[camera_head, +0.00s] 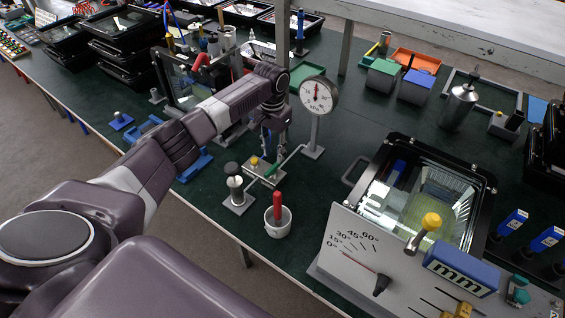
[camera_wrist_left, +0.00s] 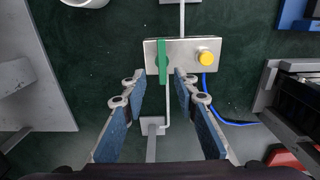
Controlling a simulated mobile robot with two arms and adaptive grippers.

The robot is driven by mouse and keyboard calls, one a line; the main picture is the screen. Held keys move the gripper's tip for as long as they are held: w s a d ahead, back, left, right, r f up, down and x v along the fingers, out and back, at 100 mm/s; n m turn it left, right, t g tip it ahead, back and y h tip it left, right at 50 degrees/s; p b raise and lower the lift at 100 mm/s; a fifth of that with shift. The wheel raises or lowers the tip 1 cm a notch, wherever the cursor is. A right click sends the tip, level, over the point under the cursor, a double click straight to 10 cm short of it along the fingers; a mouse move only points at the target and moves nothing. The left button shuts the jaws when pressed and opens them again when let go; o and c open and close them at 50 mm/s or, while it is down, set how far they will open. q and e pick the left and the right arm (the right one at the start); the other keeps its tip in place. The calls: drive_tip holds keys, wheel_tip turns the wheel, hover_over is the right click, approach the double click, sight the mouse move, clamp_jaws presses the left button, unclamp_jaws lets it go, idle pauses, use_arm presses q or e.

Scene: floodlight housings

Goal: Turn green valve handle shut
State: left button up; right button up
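The green valve handle (camera_wrist_left: 162,63) sits on a light metal plate (camera_wrist_left: 186,47) in the left wrist view. It lies lengthwise, roughly parallel to the thin pipe. Its near end is close to the gap between my fingertips. The handle also shows small in the head view (camera_head: 276,170). My left gripper (camera_wrist_left: 160,78) is open and empty, pointing down, with one blue-padded finger on each side of the handle's line. I cannot tell whether a finger touches it. In the head view my left gripper (camera_head: 267,148) hangs over the valve plate, partly hidden by its wrist. My right gripper is not in view.
A yellow knob (camera_wrist_left: 206,58) sits beside the handle on the same plate. A round gauge (camera_head: 318,94) stands behind on a post. A white cup (camera_head: 278,228) with a red-handled tool and a black-topped post (camera_head: 235,183) stand in front. A blue cable (camera_wrist_left: 232,122) curves at right.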

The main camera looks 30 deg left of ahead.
sight(273, 167)
use_arm(q)
drive_tip(key=f, duration=0.4)
drive_tip(key=shift+s+a+f, duration=0.15)
drive_tip(key=shift+s+a, duration=0.25)
drive_tip(key=shift+w+d+f, duration=0.15)
drive_tip(key=shift+d+f, duration=0.05)
drive_tip(key=shift+f, duration=0.2)
drive_tip(key=shift+w+d+f, duration=0.15)
drive_tip(key=shift+f, duration=0.2)
drive_tip(key=shift+a+f, duration=0.1)
drive_tip(key=shift+f, duration=0.1)
drive_tip(key=shift+s, duration=0.1)
drive_tip(key=c, duration=0.8)
clamp_jaws()
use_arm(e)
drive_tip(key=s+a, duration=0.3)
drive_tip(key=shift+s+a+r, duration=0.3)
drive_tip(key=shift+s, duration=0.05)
